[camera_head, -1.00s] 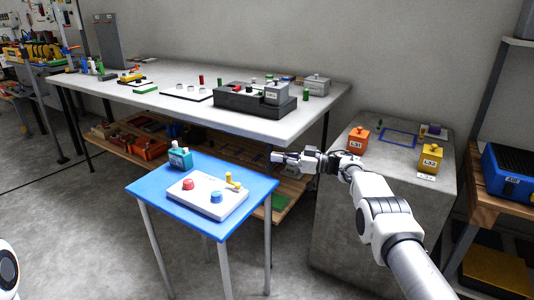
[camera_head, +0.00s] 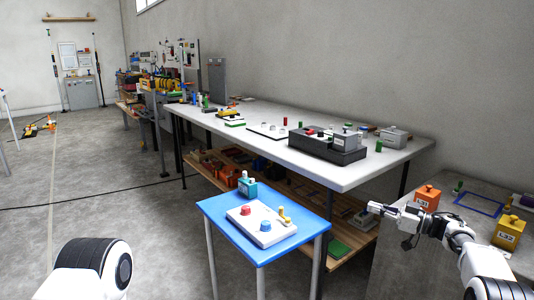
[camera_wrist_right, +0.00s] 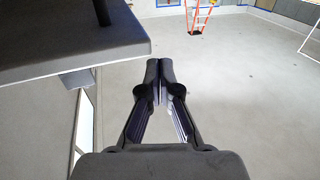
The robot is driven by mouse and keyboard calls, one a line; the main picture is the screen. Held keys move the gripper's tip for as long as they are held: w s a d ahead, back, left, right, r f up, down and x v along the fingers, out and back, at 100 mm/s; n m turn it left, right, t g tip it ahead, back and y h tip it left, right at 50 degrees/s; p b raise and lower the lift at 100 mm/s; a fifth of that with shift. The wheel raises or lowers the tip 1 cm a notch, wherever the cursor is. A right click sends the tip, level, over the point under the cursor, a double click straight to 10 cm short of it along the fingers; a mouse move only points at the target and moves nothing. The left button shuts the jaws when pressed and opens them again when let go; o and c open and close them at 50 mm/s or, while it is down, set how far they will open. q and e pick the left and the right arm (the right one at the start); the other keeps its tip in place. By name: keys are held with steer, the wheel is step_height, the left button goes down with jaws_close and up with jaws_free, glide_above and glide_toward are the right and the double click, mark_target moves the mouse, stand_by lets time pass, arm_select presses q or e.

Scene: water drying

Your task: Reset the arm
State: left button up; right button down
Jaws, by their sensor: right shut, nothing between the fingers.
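My right gripper (camera_head: 376,208) is at the right of the head view, between the blue table (camera_head: 215,206) and the grey block-like stand (camera_head: 388,262). It is shut and empty, pointing left. In the right wrist view its fingertips (camera_wrist_right: 159,66) meet over bare floor. My right arm comes in from the lower right. A part of my left arm shows at the lower left of the head view; the left gripper is not in view.
The blue table carries a white panel (camera_head: 275,234) with red, blue and yellow knobs and a teal block (camera_head: 247,188). A long grey bench (camera_head: 250,118) stands behind. An orange box (camera_head: 427,197) and yellow box (camera_head: 508,233) sit on the stand. Open floor (camera_head: 110,185) lies left.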

steer(key=s+a+f+m+t+h, duration=0.25)
steer(key=a+f+m, duration=0.55)
steer(key=a+f, duration=0.45)
steer(key=s+a+f+m+h, duration=0.25)
steer(key=s+f+m, duration=0.25)
steer(key=s+f, duration=0.45)
steer(key=s+d+f+m+g+h, duration=0.15)
steer(key=s+f, duration=0.25)
steer(key=s, duration=0.4)
steer(key=s+d+f+g+h, duration=0.1)
steer(key=s+f+g+h, duration=0.2)
steer(key=s+f, duration=0.35)
steer(key=s+d+f+g+h, duration=0.1)
steer(key=s+f+g+h, duration=0.2)
steer(key=s, duration=0.7)
steer(key=s+d+r+n+g+h, duration=0.1)
steer(key=s+d+g, duration=0.15)
steer(key=s, duration=0.75)
steer(key=s+d+r+n+g+h, duration=0.1)
steer(key=s+d+n+g+h, duration=0.15)
steer(key=s, duration=0.65)
step_height(320, 180, up, 28)
steer(key=a+y+p, duration=0.1)
steer(key=p, duration=2.7)
steer(key=shift+m+p, duration=0.3)
